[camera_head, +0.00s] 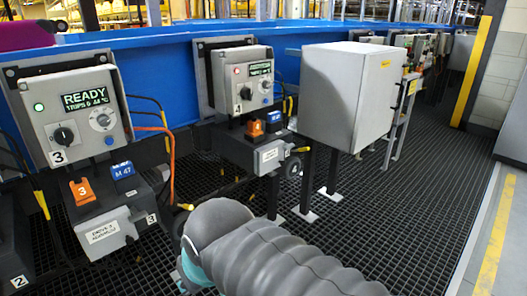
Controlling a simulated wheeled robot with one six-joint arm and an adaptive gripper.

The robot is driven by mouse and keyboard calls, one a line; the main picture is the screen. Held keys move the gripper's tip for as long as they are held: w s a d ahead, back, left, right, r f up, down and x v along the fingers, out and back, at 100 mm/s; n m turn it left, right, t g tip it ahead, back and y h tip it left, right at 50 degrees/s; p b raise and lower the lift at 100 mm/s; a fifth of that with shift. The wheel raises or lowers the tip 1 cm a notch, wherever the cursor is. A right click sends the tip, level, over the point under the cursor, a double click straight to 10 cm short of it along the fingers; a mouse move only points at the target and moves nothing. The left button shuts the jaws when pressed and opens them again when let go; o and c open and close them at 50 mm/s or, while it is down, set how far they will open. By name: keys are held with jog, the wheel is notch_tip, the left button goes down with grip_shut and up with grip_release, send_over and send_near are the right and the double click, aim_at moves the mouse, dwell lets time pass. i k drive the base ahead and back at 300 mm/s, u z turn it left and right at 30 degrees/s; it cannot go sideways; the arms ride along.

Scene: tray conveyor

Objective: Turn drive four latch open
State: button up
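The drive four control box (247,80) stands at centre on the blue conveyor side, with a small "4" label. Its face has a lit green-text display (260,69), too small to read, a black rotary knob (246,93) and a round grey dial (265,86). Below it, an orange piece (254,129) and a blue tag (274,118) sit on a dark motor housing (262,155). I cannot tell which part is the latch or its exact angle. My grey ribbed arm fills the bottom centre, in front of the drive; my gripper is not visible.
The drive three box (75,110), at left, reads READY, with an orange "3" piece (82,191) and blue tag (123,170) below. A grey cabinet (350,90) stands right of drive four. Cables hang between the drives. The dark grating floor (430,200) is clear at right.

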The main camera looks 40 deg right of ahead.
aim_at(287, 147)
jog(key=k, duration=0.75)
jog(key=z, duration=1.1)
jog(key=i, duration=0.5)
jog(key=z, duration=0.05)
